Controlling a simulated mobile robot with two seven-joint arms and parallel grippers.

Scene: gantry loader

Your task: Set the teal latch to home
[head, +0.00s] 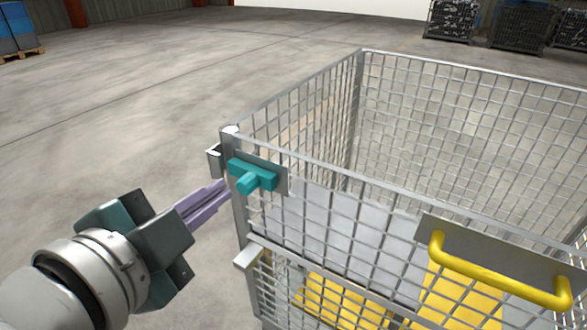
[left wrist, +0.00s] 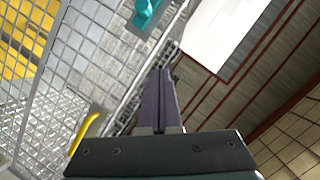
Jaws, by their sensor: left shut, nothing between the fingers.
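The teal latch (head: 252,174) is a bar with a stubby knob, mounted on a grey plate at the top left corner of the wire cage's front. It also shows at the top of the left wrist view (left wrist: 146,10). My left gripper (head: 226,187) comes in from the left, its purple fingers together with nothing between them. In the head view its tips are just left of the latch, by the corner post. In the left wrist view the fingers (left wrist: 160,75) appear apart from the latch. My right gripper is not in view.
The wire cage (head: 300,158) fills the right side and looks mostly empty. A yellow handle (head: 495,284) sits on its front, with yellow panels (head: 335,300) lower down. Concrete floor to the left is clear. A blue stack on a pallet (head: 18,32) and dark mesh crates (head: 450,20) stand far back.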

